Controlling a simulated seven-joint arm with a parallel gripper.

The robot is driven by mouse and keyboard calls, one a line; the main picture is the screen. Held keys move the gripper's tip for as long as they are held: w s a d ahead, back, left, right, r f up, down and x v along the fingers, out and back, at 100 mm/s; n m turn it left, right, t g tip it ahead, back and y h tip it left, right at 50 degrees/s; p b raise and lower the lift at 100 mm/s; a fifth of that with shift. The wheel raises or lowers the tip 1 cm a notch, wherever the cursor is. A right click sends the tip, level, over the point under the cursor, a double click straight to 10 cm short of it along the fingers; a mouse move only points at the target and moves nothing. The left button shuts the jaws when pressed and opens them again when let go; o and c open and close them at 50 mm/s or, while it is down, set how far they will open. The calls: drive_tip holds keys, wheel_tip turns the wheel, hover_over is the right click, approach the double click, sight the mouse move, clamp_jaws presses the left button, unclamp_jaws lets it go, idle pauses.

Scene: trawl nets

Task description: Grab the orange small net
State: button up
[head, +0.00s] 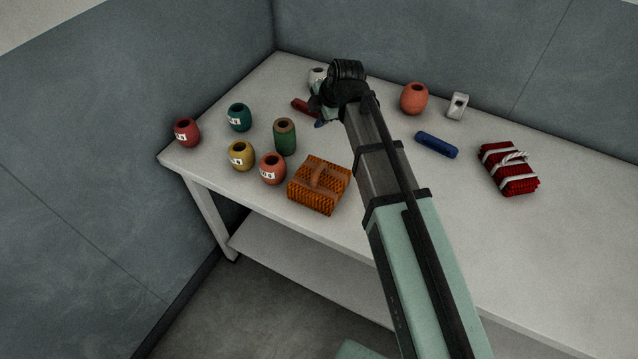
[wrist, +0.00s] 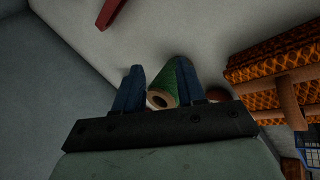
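The orange small net (head: 312,195) is a folded orange mesh bundle with a brown strap, lying on the white table near its front edge. It also shows at the right side of the wrist view (wrist: 265,72), beside my fingers. My gripper (head: 318,115) is above the table, farther back than the net and apart from it. In the wrist view, the two blue fingers of my gripper (wrist: 160,85) stand apart, with a green float (wrist: 184,78) visible between and beyond them. The fingers look open and empty.
Left of the net stand a coral float (head: 272,170), a yellow float (head: 240,157) and the green float (head: 285,140). A red tool (head: 302,107) lies near my gripper. A red net (head: 508,170) and a blue cylinder (head: 436,145) lie right of my arm.

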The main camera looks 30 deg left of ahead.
drive_tip(key=s+d+n+g+h, duration=0.1)
drive_tip(key=s+d+n+h, duration=0.1)
drive_tip(key=s+d+n, duration=0.15)
wheel_tip(320, 180, up, 8)
drive_tip(key=n+g+h, duration=0.2)
drive_tip(key=n+h, duration=0.1)
drive_tip(key=n, duration=0.1)
hover_over(319, 168)
drive_tip(key=f, duration=0.7)
drive_tip(key=shift+a+f, duration=0.35)
drive_tip(key=shift+d+f, duration=0.15)
drive_tip(key=shift+f, duration=1.2)
drive_tip(key=shift+d+f, duration=0.15)
drive_tip(key=shift+f, duration=1.15)
clamp_jaws()
